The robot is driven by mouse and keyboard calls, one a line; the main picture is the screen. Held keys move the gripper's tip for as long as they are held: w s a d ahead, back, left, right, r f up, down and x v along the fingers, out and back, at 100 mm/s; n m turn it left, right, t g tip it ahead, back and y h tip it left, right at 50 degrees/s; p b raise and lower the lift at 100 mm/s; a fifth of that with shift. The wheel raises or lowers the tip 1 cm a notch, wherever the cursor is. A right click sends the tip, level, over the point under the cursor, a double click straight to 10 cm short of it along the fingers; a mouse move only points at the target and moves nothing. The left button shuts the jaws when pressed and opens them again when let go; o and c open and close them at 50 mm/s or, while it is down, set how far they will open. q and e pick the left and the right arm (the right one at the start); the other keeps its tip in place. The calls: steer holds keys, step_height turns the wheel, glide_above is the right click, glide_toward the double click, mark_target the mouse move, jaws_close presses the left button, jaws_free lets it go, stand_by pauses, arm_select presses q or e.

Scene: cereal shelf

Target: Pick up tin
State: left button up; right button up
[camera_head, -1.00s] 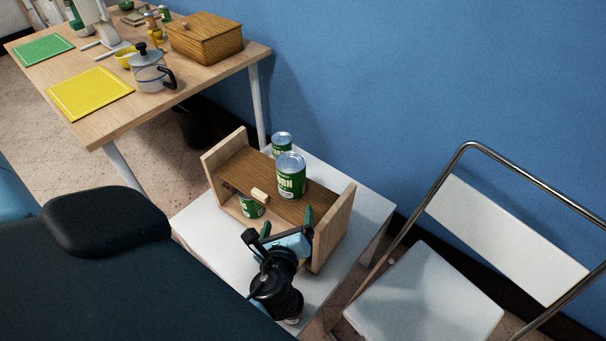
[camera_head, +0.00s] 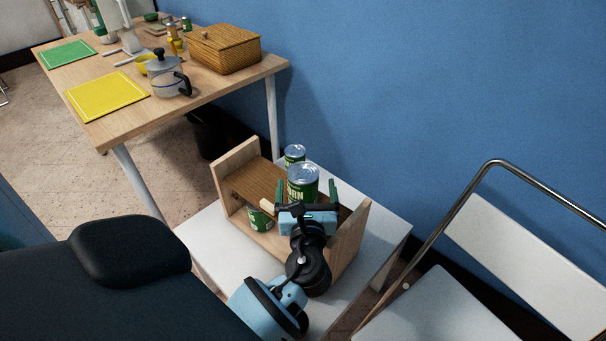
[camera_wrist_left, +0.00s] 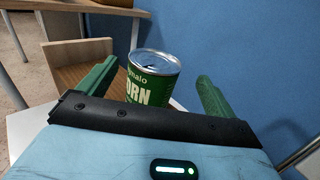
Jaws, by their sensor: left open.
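A green and silver corn tin (camera_head: 303,180) stands upright on the top board of the small wooden shelf (camera_head: 236,158). A second tin (camera_head: 295,154) shows behind it, and a third tin (camera_head: 260,218) stands in the lower compartment. My left gripper (camera_head: 307,188) is open, with one green finger on each side of the top tin in the head view. In the left wrist view, the tin (camera_wrist_left: 152,82) shows between the spread fingers, nearer the left one. I cannot tell whether either finger touches it. My right gripper is not in view.
The shelf stands on a white table (camera_head: 215,245). A small pale block (camera_head: 267,206) is near the shelf's front edge. A white folding chair (camera_head: 510,240) is at the right, the blue wall behind. A wooden table (camera_head: 110,125) with a basket and jug is at the upper left.

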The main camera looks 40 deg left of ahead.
mark_target(303, 172)
arm_select(q)
steer(key=x, duration=0.5)
steer(key=shift+s+a, duration=0.15)
steer(key=shift+a, duration=0.2)
steer(key=c, duration=1.6)
steer(key=shift+r, duration=0.1)
steer(key=shift+c, duration=1)
